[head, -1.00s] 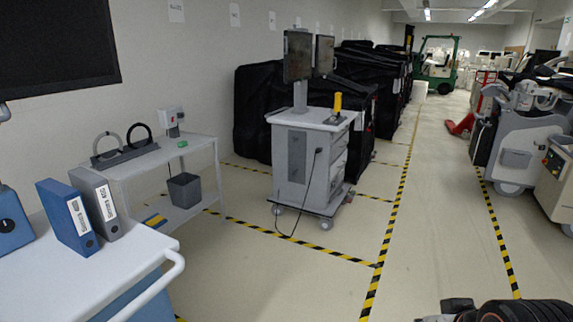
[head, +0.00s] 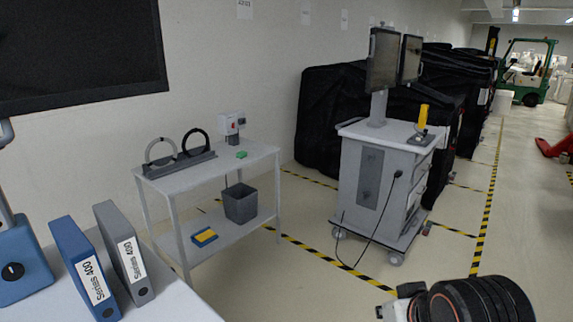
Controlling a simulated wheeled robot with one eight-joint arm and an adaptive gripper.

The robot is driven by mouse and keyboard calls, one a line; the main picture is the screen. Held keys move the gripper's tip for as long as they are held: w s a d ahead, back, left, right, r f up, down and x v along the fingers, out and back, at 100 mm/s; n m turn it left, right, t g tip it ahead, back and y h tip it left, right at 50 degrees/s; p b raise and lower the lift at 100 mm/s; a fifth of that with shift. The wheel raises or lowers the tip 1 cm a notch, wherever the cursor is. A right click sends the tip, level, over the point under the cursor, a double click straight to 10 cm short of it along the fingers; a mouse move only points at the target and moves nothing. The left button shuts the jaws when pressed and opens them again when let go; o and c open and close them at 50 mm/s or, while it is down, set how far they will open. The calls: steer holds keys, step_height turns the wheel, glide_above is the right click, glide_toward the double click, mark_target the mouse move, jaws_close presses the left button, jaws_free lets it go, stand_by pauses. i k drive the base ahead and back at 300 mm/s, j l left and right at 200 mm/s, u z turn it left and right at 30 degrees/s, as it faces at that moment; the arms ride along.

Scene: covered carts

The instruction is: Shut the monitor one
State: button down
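The grey and white cart (head: 370,180) with two monitors stands on wheels right of centre in the head view. The front monitor (head: 383,60) and the rear monitor (head: 410,58) rise on a post from its top. A yellow handheld thing (head: 422,117) stands on the cart's top. Drawer fronts (head: 417,188) show on the cart's right side, seen at a steep angle. I cannot tell whether any of them stands out. A black cable hangs down the near side. Black parts of my arm show at the bottom right, apart from the cart. No gripper fingers can be made out.
A white table (head: 210,168) with a grey bin (head: 240,203) on its lower shelf stands left of the cart. Blue and grey binders (head: 123,255) stand on a near white surface. Black-covered carts (head: 330,115) line the wall behind. Striped floor right of the cart is clear.

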mark_target(384, 45)
steer(key=i+z, duration=0.1)
steer(key=i, duration=0.7)
steer(key=i+j+z, duration=0.1)
steer(key=i, duration=0.65)
steer(key=j, duration=0.1)
